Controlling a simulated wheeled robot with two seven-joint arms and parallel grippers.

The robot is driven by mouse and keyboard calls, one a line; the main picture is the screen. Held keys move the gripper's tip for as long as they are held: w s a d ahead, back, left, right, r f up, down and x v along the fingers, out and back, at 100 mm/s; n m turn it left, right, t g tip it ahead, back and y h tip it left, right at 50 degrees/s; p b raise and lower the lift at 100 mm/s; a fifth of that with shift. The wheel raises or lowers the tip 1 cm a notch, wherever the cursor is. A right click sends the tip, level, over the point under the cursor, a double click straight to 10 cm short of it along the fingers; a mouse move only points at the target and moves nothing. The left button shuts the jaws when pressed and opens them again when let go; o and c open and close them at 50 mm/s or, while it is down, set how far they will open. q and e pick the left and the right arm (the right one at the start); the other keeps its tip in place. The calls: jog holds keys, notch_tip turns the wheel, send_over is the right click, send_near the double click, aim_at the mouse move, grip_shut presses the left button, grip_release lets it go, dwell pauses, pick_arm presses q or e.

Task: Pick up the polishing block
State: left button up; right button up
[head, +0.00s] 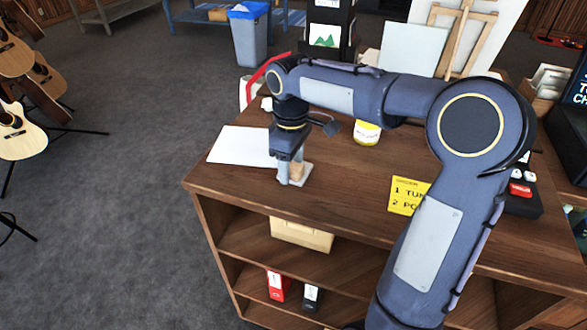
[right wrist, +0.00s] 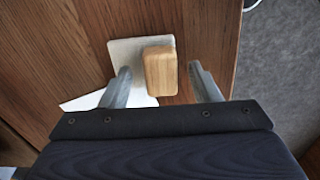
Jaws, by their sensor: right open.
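The polishing block, a light wooden block (right wrist: 160,72), stands on or over a pale square piece (right wrist: 126,50) on the brown wooden counter; I cannot tell whether the two are joined. In the head view the block (head: 297,171) is partly hidden by my right gripper (head: 291,174). In the right wrist view my right gripper (right wrist: 161,85) is open, with one finger on each side of the block and a gap visible on both sides. The fingers are low, close to the counter. My left gripper is not in view.
A white sheet (head: 238,146) lies left of the block on the counter (head: 342,200). A yellow note (head: 408,194) lies to the right, and a yellow-labelled tin (head: 367,133) stands behind. The counter's front edge is close to the block. Guitars (head: 18,128) stand at far left.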

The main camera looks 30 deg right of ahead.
jog(key=shift+f, duration=0.15)
jog(key=c, duration=1.1)
jog(key=shift+r, duration=0.75)
jog(key=s+a+r, duration=0.1)
jog(key=s+r, duration=0.2)
jog(key=s, duration=0.1)
jog(key=s+a+r+b, duration=0.1)
jog(key=s+a+r, duration=0.1)
jog(key=s+r, duration=0.2)
jog(key=s+a+r+b, duration=0.1)
jog(key=s+r, duration=0.3)
jog(key=s, duration=0.1)
jog(key=shift+s+a+r, duration=0.2)
jog(key=shift+a+r, duration=0.05)
jog(key=shift+a, duration=0.15)
